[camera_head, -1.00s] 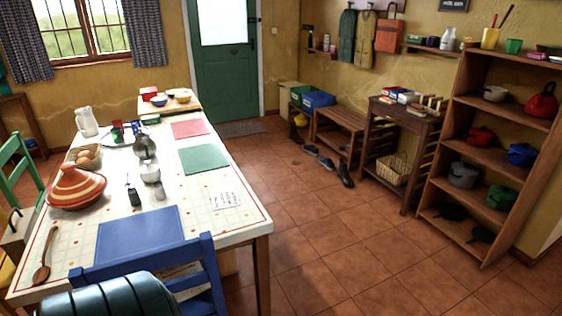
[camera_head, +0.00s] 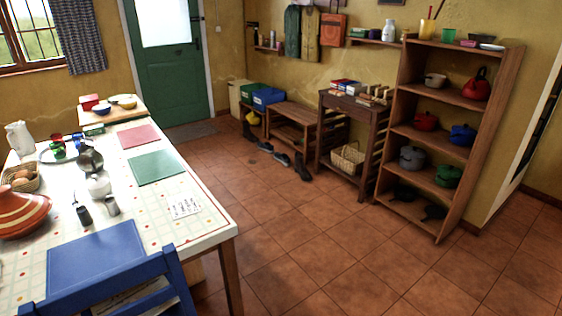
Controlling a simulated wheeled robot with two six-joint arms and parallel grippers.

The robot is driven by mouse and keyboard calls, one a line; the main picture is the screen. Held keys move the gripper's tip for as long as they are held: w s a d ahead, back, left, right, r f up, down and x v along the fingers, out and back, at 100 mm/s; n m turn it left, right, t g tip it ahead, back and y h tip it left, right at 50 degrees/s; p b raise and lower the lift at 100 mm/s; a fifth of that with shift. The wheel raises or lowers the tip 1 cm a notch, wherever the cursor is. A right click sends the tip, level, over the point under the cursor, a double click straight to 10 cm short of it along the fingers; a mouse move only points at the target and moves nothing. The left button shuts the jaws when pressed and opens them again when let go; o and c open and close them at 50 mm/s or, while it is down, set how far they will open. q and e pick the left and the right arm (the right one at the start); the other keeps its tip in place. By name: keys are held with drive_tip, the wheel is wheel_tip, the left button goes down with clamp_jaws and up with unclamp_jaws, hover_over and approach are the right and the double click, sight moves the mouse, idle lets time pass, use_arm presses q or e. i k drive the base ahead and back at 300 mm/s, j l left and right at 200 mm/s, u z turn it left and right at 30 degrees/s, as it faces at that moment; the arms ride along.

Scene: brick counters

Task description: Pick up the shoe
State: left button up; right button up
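Several dark shoes lie on the tiled floor in front of the wooden bench in the head view. One dark shoe (camera_head: 302,167) is nearest, close to the front leg of the side table. A greyer shoe (camera_head: 282,159) lies to its left, and another small dark one (camera_head: 265,147) lies further left and back. They are small in the picture, so their details cannot be told. Neither of my grippers is in view, and nothing shows of what they hold.
A dining table (camera_head: 190,225) with a blue chair (camera_head: 120,290) fills the left. The bench (camera_head: 290,112), side table (camera_head: 340,104) and tall pot shelf (camera_head: 455,190) line the right wall. Open tiled floor (camera_head: 300,235) lies between the table and the shelf, reaching the shoes.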

sight(283, 158)
drive_tip(key=i+l+z, duration=0.3)
drive_tip(key=i+z, duration=0.65)
drive_tip(key=i, duration=0.25)
drive_tip(key=i+u, duration=0.2)
drive_tip(key=i, duration=0.25)
drive_tip(key=i+l+u, duration=0.2)
drive_tip(key=i, duration=0.25)
drive_tip(key=i+l+u, duration=0.1)
drive_tip(key=i+u, duration=0.15)
drive_tip(key=i, duration=0.25)
drive_tip(key=i+j+u, duration=0.25)
drive_tip(key=i+u, duration=0.25)
drive_tip(key=i+j+u, duration=0.1)
drive_tip(key=i+u, duration=0.35)
drive_tip(key=i+l+u, duration=0.15)
drive_tip(key=i+u, duration=0.35)
drive_tip(key=i+z, duration=0.15)
drive_tip(key=i, duration=0.35)
drive_tip(key=i+j+z, duration=0.15)
drive_tip(key=i, duration=0.35)
drive_tip(key=i+j+z, duration=0.2)
drive_tip(key=i, duration=0.25)
drive_tip(key=i+j+z, duration=0.15)
drive_tip(key=i, duration=0.35)
drive_tip(key=j, duration=0.1)
